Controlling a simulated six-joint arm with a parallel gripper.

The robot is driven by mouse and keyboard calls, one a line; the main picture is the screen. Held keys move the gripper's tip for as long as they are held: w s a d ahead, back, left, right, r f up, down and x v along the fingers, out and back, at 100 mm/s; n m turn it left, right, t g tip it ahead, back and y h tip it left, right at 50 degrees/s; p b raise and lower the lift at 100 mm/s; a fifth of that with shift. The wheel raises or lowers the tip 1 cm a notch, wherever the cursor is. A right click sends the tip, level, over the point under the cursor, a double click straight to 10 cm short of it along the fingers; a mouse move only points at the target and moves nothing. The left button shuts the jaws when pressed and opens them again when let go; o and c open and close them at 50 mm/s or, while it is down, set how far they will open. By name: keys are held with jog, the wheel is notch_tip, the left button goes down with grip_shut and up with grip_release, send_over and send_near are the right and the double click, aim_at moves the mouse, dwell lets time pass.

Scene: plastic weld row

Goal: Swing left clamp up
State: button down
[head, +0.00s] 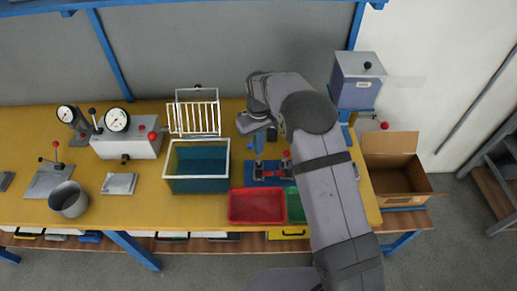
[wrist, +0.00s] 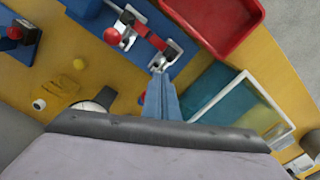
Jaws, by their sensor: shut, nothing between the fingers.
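The blue fixture base (head: 270,181) stands on the yellow bench behind the red tray. It also shows at the top of the wrist view (wrist: 143,33), with a metal clamp at each end and a red strip between them. The left clamp (wrist: 166,56) is the one nearer the teal tank. The right clamp (wrist: 125,27) has a red ball knob (wrist: 111,36). My gripper (wrist: 159,74) is shut and empty, its blue fingertips close beside the left clamp; I cannot tell whether they touch. Another red knob (wrist: 142,97) is partly hidden by the fingers. My gripper shows above the fixture (head: 258,148).
A red tray (head: 257,206) and a green tray (head: 295,206) stand in front, the green one partly behind my arm. A teal tank with a white rim (head: 197,176) and a white rack (head: 198,112) stand left. A cardboard box (head: 398,165) is right.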

jog(key=shift+w, duration=0.1)
jog(key=shift+w+f, duration=0.15)
jog(key=shift+w, duration=0.3)
dwell(0.4)
jog(key=shift+w+f, duration=0.2)
jog(key=shift+w, duration=0.15)
jog(key=shift+s, duration=0.15)
dwell(0.4)
jog(key=shift+s, duration=0.6)
jog(key=shift+r+p, duration=0.15)
jog(key=shift+p, duration=0.2)
notch_tip(320, 180, up, 7)
jog(key=p, duration=0.5)
